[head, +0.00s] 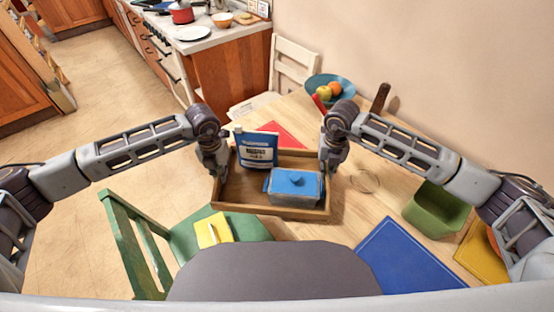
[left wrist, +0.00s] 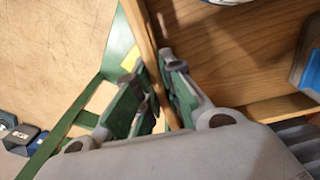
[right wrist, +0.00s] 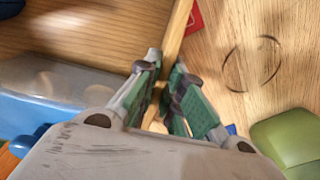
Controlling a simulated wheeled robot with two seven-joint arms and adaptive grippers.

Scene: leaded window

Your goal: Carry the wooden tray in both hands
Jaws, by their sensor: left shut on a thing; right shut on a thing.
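The wooden tray (head: 247,200) is in front of me in the head view, with a raised rim all round. A blue and white carton (head: 256,148) stands upright in it. A grey dish with a blue lid (head: 294,186) sits in its right front part. My left gripper (head: 217,172) is shut on the tray's left wall; the left wrist view shows its fingers (left wrist: 160,95) on both sides of that wall. My right gripper (head: 328,168) is shut on the right wall; the right wrist view shows its fingers (right wrist: 166,85) around it. The tray's underside is hidden.
The wooden table (head: 345,222) holds a blue mat (head: 408,258), a green container (head: 437,209), a red mat (head: 283,132) and a fruit bowl (head: 330,88). A green chair (head: 175,240) with a yellow item (head: 213,230) stands left of it. Open floor lies further left.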

